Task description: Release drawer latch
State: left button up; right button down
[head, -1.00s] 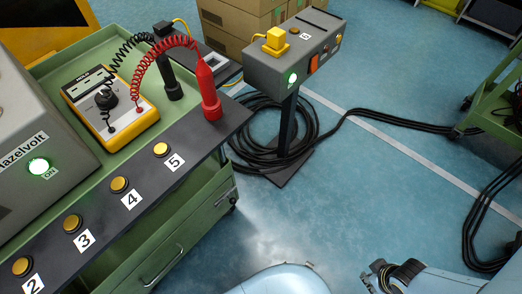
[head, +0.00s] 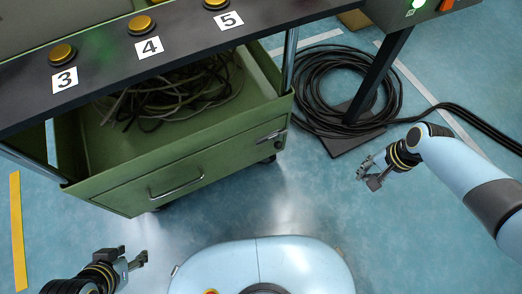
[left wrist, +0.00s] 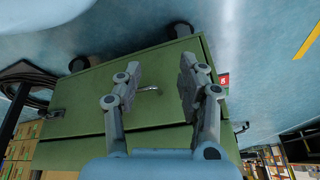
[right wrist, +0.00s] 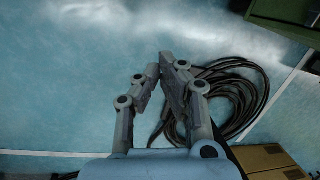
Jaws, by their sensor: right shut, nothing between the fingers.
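The green drawer (head: 190,172) under the cart has a metal bar handle (head: 176,187). A small dark latch-like fitting (head: 276,136) sits at the upper right end of its front. The left wrist view shows the drawer front (left wrist: 75,90) upside down, with the handle (left wrist: 148,91) seen between my open fingers, and a dark fitting (left wrist: 57,113) at the left end. My left gripper (head: 141,259) is open and empty, in front of the cart and apart from it. My right gripper (head: 366,176) is shut and empty over the floor, right of the drawer; its fingers (right wrist: 160,80) show in the right wrist view.
Above the drawer, an open shelf holds tangled cables (head: 170,95). A dark panel (head: 110,60) with yellow buttons overhangs it. A black cable coil (head: 335,95) lies around a post (head: 380,75) at the right. The floor in front of the drawer is clear.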

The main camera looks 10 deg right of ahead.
aim_at(276, 142)
pick_arm(q)
jog(key=w+d+r+t+b, duration=0.2)
jog(key=w+b, duration=0.5)
jog(key=b, duration=1)
jog(key=shift+d+r+h, duration=0.4)
jog(key=shift+d+r, duration=0.15)
jog(key=shift+d, duration=0.1)
pick_arm(e)
jog(key=w+a+r+m+g+y, duration=0.1)
jog(key=w+a+m+y, duration=0.1)
jog(key=w, duration=0.6)
jog(key=w+a+r+m+g+y, duration=0.1)
jog(key=w+a+r+m+y, duration=0.1)
jog(key=w, duration=0.6)
jog(key=shift+a+r+m+y, duration=0.2)
jog(key=shift+a+m+y, duration=0.6)
jog(key=shift+a+y, duration=0.3)
pick_arm(q)
jog(key=shift+f, duration=0.1)
pick_arm(e)
jog(key=shift+a+f, duration=0.15)
